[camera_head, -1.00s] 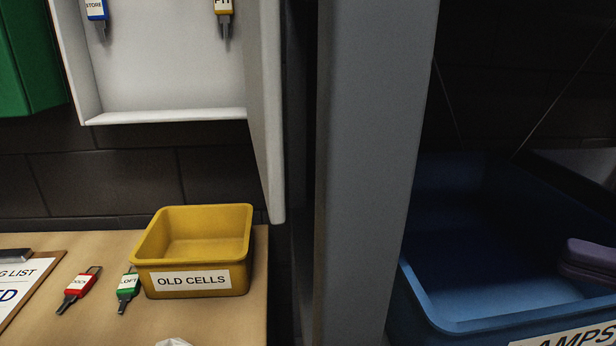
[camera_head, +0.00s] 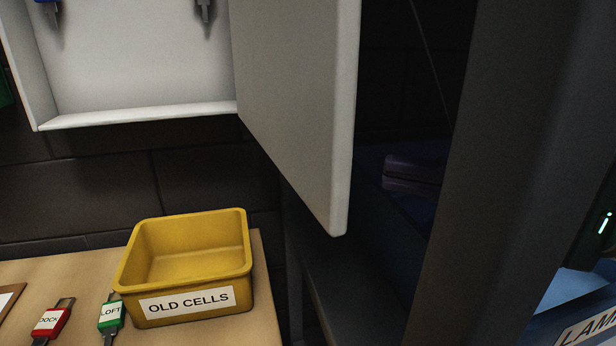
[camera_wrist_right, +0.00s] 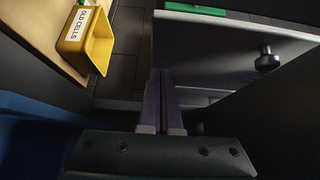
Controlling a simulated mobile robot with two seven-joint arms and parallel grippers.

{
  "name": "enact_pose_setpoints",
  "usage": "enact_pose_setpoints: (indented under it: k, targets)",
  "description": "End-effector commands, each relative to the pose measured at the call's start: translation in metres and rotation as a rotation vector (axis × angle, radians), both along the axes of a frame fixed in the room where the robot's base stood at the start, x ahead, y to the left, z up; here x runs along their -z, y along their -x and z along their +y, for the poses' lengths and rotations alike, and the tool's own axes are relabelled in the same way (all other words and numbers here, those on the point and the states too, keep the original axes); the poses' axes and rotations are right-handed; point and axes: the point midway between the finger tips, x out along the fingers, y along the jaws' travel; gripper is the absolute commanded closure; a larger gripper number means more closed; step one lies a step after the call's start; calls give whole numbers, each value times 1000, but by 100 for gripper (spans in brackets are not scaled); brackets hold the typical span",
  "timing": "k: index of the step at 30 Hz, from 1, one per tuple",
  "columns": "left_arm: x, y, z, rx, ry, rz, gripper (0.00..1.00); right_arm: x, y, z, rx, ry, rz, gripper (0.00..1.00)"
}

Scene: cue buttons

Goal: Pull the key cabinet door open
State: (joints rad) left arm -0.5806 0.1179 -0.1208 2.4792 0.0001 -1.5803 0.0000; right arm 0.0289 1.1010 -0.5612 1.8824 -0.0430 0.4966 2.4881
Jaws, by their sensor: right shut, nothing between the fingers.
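The key cabinet (camera_head: 135,118) is white and hangs on the dark wall at the upper left of the head view. Its door (camera_head: 300,110) stands open, swung outward on the right side, with its inner face in view. In the wrist view the door (camera_wrist_right: 205,55) shows its outer face with a black knob (camera_wrist_right: 267,60). My right gripper (camera_head: 390,174) has purple fingers and is partly seen beyond the door's free edge, on its outer side. In the wrist view its fingers (camera_wrist_right: 160,74) are shut and empty, apart from the knob; I cannot tell whether they touch the door. My left gripper is out of view.
A yellow OLD CELLS bin (camera_head: 185,225) stands on the wooden table (camera_head: 75,270) below the cabinet. A red DOCK key (camera_head: 50,319) and a green LOFT key (camera_head: 110,314) lie left of it. A blue bin (camera_head: 560,292) with a LAMPS label is at lower right.

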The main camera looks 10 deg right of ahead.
Motion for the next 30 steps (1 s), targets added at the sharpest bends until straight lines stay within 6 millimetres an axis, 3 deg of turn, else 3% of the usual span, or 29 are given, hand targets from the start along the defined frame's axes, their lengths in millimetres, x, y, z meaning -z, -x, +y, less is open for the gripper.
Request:
enact_pose_setpoints:
  k: [3,9,21,30]
  targets:
    - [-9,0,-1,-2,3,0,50,-4,1,20,-3,-6,1,100]
    - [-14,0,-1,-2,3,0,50,-2,4,39,-1,-2,1,100]
    - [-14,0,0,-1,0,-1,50,0,5,43,0,0,0,100]
    - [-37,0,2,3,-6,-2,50,-3,11,68,1,-1,-1,100]
